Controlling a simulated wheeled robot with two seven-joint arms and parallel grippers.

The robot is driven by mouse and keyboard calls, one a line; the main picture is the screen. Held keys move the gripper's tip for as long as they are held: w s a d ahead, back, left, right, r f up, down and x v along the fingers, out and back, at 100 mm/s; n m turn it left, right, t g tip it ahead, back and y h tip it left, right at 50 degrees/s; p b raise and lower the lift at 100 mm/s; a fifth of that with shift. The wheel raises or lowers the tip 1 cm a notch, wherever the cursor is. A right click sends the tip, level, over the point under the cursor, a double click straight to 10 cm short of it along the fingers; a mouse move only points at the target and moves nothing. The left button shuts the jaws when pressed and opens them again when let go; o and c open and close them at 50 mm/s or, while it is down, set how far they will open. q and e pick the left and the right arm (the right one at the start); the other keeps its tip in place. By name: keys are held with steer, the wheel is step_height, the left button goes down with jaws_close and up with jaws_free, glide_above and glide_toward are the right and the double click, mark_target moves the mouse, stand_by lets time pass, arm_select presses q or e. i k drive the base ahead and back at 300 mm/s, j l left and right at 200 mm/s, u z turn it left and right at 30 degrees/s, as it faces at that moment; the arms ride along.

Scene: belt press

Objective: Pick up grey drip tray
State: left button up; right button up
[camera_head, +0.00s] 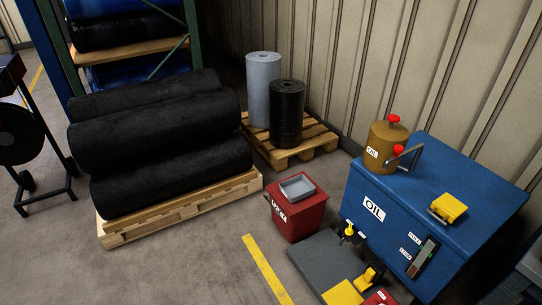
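The grey drip tray (298,187) is a small shallow rectangular tray with a raised rim. It rests on top of a red bin (297,214) with white lettering on its front, near the middle of the head view. The inside of the tray looks empty. Neither of my grippers shows in this view.
Right of the bin stands a blue OIL cabinet (430,205) with a brown oil can (386,149) and a yellow part (448,207) on it. A dark grey platform (325,265) lies in front. Black rolls (160,135) fill a pallet at left.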

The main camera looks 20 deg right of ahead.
mark_target(295, 189)
steer(key=i+j+z, duration=0.2)
steer(key=i, duration=0.8)
